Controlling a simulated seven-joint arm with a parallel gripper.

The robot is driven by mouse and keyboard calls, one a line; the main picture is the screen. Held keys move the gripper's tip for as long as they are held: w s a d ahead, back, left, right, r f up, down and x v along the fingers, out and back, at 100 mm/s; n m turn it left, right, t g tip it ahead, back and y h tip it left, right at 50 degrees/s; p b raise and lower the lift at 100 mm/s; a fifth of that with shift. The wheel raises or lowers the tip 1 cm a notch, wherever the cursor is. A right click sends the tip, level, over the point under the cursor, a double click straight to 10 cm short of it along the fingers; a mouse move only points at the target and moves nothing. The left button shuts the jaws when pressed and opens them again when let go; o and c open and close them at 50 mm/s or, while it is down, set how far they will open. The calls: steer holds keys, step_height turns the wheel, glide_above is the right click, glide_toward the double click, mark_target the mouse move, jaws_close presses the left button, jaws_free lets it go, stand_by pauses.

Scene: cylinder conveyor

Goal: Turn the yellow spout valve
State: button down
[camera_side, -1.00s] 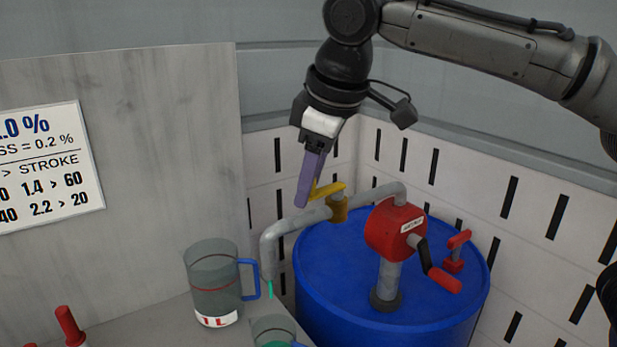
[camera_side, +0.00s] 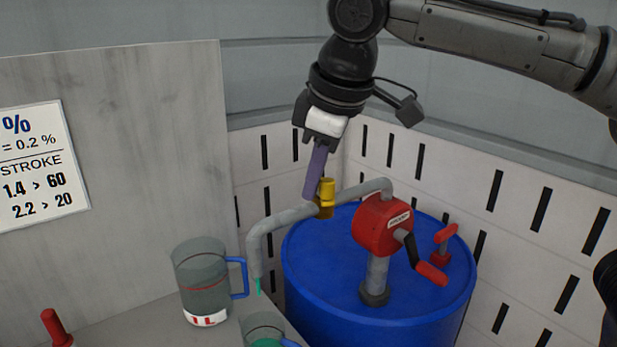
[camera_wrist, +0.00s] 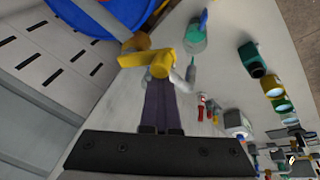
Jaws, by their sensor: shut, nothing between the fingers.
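The yellow spout valve (camera_side: 327,190) sits on the grey curved spout pipe (camera_side: 286,218). Its bright yellow handle looks short, seen nearly end-on in the side view, above a darker yellow body. My gripper (camera_side: 310,193) points down with its purple fingers shut and empty, just left of the handle. The fingertips look touching or very close to it; I cannot tell which. In the wrist view the valve (camera_wrist: 160,64) lies right at the ends of the purple fingers (camera_wrist: 161,86). The spout's outlet has a green tip (camera_side: 258,286).
A red crank pump (camera_side: 378,228) stands on the blue drum (camera_side: 345,305). A clear jug (camera_side: 200,284) with a blue handle stands left of the outlet, and another vessel (camera_side: 263,324) with green contents is below it. A slotted wall is behind.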

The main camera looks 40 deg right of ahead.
steer(key=shift+s+d, duration=0.25)
steer(key=shift+d, duration=0.35)
steer(key=shift+s+d+r, duration=0.1)
steer(key=shift+d, duration=0.35)
steer(key=c, duration=0.8)
jaws_free()
steer(key=shift+r, duration=0.1)
